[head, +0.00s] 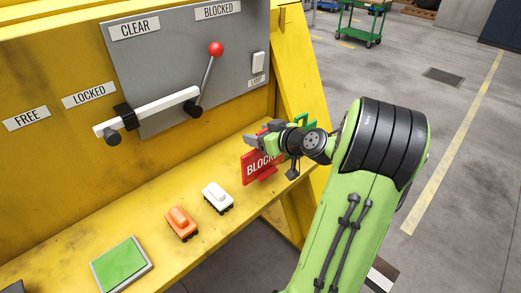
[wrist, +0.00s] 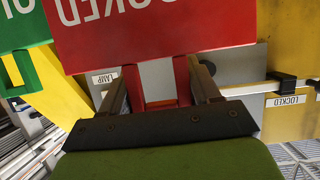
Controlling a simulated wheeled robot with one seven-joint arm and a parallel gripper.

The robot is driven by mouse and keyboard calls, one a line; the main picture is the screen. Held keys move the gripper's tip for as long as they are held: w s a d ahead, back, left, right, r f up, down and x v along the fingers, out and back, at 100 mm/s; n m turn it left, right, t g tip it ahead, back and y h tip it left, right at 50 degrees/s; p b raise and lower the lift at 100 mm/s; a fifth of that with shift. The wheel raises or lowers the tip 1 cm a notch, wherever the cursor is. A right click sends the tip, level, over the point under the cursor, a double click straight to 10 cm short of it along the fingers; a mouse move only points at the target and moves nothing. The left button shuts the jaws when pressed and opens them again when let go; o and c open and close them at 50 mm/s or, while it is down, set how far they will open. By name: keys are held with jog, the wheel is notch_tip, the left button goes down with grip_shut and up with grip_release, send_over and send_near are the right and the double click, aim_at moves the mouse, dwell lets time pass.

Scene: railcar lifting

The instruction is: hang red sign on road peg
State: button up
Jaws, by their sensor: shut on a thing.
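The red sign (head: 261,168), lettered BLOCKED in white, is at my gripper (head: 262,141), above the right end of the yellow ledge. My gripper is shut on the sign's red holding part. In the wrist view the red sign (wrist: 150,25) fills the top, its lettering upside down, with red uprights between the fingers of my gripper (wrist: 157,80). A green sign (head: 309,124) is just behind and to the right, partly hidden by my arm; it also shows in the wrist view (wrist: 22,28). I cannot make out the road peg.
The yellow ledge (head: 165,272) holds a white toy railcar (head: 217,198), an orange one (head: 181,223) and a green pad (head: 121,264). A grey panel (head: 160,60) with a red-knobbed lever (head: 216,49) and a white bar (head: 150,109) stands behind. Open floor lies right.

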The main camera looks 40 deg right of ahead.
aim_at(255, 165)
notch_tip(255, 165, down, 4)
jog(key=shift+r+b, duration=0.25)
jog(key=shift+b, duration=0.35)
jog(key=shift+f, duration=0.1)
jog(key=o, duration=1)
jog(key=shift+f+b, duration=0.1)
jog(key=shift+b, duration=0.2)
jog(key=o, duration=0.4)
jog(key=shift+o, duration=0.2)
jog(key=shift+p, duration=0.35)
